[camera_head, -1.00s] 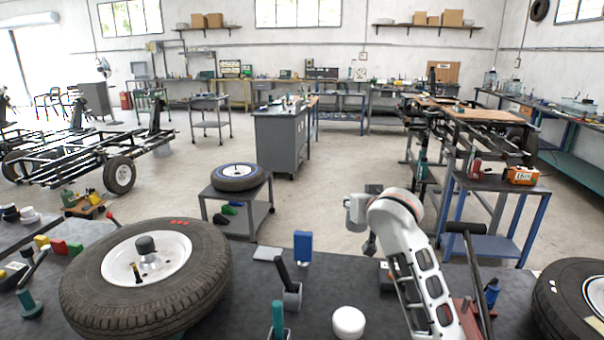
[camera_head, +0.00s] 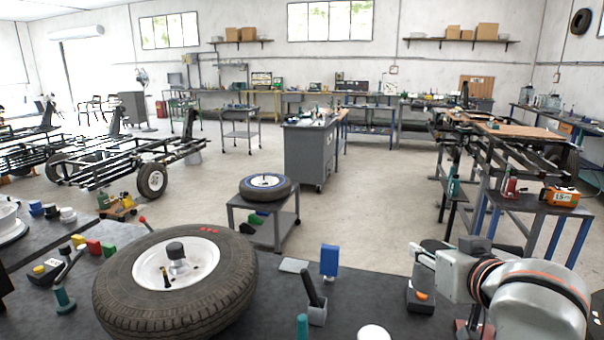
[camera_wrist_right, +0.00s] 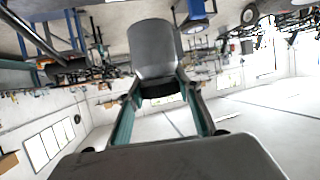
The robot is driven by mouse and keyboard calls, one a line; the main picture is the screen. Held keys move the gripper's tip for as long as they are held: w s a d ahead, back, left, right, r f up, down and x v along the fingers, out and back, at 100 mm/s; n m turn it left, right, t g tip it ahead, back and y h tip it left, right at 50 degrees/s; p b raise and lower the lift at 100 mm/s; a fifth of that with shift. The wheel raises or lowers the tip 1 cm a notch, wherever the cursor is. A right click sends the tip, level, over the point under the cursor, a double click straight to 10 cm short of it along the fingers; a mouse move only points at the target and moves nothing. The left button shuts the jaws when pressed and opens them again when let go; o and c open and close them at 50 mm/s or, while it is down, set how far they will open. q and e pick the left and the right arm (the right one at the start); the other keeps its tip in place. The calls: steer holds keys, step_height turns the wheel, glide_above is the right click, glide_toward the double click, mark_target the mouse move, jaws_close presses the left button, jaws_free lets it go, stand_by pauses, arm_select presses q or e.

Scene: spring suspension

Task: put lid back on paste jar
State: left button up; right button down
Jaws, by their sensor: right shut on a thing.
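In the right wrist view my right gripper (camera_wrist_right: 158,90) is shut on a dark grey, rounded cylindrical piece (camera_wrist_right: 153,48). I cannot tell for certain that it is the paste jar's lid. In the head view my right arm comes in from the lower right, with the gripper end (camera_head: 428,258) above the bench. A dark grey rounded shape shows there, partly hidden. A white round jar-like thing (camera_head: 374,332) stands at the bottom edge, mostly cut off; whether it is the paste jar is unclear. My left gripper is not in view.
A large tire (camera_head: 125,292) lies on the dark bench left of centre. A black holder (camera_head: 317,314), a blue block (camera_head: 329,262) and a teal-topped piece (camera_head: 302,326) stand near the white thing. A black box with an orange button (camera_head: 421,297) sits below the gripper.

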stand_by(0.5)
steer(key=shift+a+f, duration=0.1)
steer(key=shift+a, duration=0.05)
steer(key=s+a+f+n+g+y, duration=0.2)
steer(key=a+f+n+y, duration=0.1)
steer(key=a, duration=0.4)
steer(key=s+a+f+n+g+y, duration=0.2)
steer(key=a+f+n+g+y, duration=0.1)
steer(key=a, duration=0.4)
steer(key=s+a+f+n+g+y, duration=0.2)
steer(key=a+f+n+y, duration=0.2)
steer(key=a+n+y, duration=0.2)
steer(key=shift+s+a+f+n, duration=0.3)
steer(key=shift+a+f, duration=0.05)
steer(key=shift+a, duration=0.45)
